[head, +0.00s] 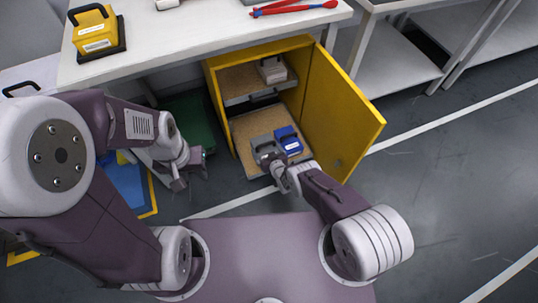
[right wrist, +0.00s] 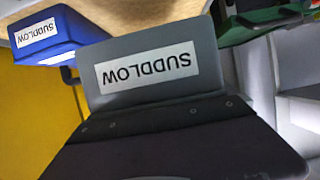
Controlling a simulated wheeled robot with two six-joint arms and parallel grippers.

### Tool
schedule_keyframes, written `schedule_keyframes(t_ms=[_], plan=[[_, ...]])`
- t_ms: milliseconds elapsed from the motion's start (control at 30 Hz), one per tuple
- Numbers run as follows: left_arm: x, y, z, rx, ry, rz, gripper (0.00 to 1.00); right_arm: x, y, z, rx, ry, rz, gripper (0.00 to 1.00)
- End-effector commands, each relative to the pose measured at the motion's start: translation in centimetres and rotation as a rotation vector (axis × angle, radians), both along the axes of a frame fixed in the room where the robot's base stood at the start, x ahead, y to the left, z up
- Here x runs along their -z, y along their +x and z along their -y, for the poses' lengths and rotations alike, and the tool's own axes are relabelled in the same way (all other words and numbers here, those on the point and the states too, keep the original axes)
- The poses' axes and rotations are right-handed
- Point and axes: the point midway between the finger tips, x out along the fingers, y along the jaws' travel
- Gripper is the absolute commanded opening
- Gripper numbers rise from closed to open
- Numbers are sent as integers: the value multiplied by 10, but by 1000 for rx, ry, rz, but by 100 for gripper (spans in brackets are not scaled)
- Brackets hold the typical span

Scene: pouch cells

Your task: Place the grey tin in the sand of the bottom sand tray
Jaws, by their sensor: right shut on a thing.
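The grey tin (head: 265,143) is over the front left of the bottom sand tray (head: 252,174), inside the yellow cabinet. In the right wrist view the grey tin (right wrist: 148,72) fills the middle, its SUDDLOW label upside down in the picture. My right gripper (head: 269,160) is shut on it, from the front. The tin's underside is hidden, so I cannot tell whether it touches the sand. A blue tin (head: 289,142), also labelled SUDDLOW, stands just to its right in that tray. My left gripper (head: 190,168) is empty and looks open, left of the cabinet.
The cabinet door (head: 340,112) stands open on the right. The upper sand tray (head: 240,80), holding a pale tin (head: 272,70), is above the bottom one. A green container (head: 190,120) is left of the cabinet. A bench (head: 170,50) runs overhead. Sand behind the tins is bare.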

Motion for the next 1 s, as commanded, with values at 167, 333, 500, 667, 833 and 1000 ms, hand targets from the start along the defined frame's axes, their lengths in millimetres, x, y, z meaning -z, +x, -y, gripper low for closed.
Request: schedule_keyframes(t_ms=[167, 333, 500, 667, 833, 1000], plan=[[58, 0, 0, 0, 0, 0, 36, 24, 26, -12, -1, 4, 12, 22], [100, 0, 0, 0, 0, 0, 36, 35, 43, -19, 0, 4, 11, 22], [142, 0, 0, 0, 0, 1, 36, 44, 56, -26, 0, 3, 12, 22], [170, 0, 0, 0, 0, 0, 36, 48, 67, -31, -1, 3, 12, 22], [179, 0, 0, 0, 0, 1, 36, 44, 72, -33, 0, 2, 10, 22], [179, 0, 0, 0, 0, 1, 36, 45, 72, -33, 0, 2, 9, 22]])
